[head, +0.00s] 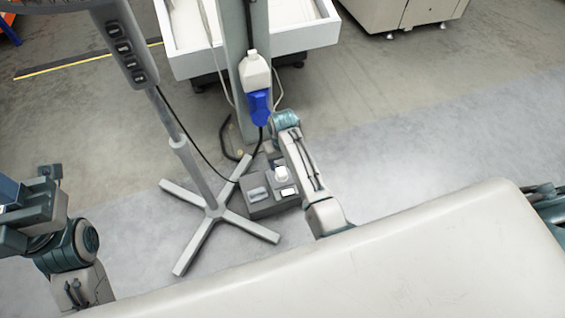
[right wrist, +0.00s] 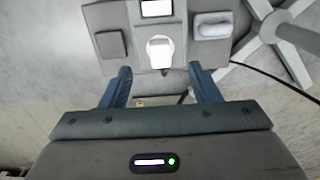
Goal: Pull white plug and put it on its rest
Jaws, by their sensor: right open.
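The white plug (head: 281,173) sits upright in a pale socket on a grey box (head: 262,209) on the floor. The plug also shows in the right wrist view (right wrist: 160,50). Beside it are a light grey rounded piece (right wrist: 212,27) on a pad and, on the other side, a bare darker pad (right wrist: 110,44); I cannot tell which is the rest. My right gripper (right wrist: 162,88) is open and empty, its fingers either side of the plug in the picture but short of it. My left gripper (head: 12,190) is partly cut off at the left edge; its jaw state is unclear.
A stand with a cross-shaped foot (head: 214,212) is left of the box, and a black cable runs there. Behind are a grey column with a white bottle (head: 254,72) in a blue holder (head: 259,108) and a white tray (head: 188,66).

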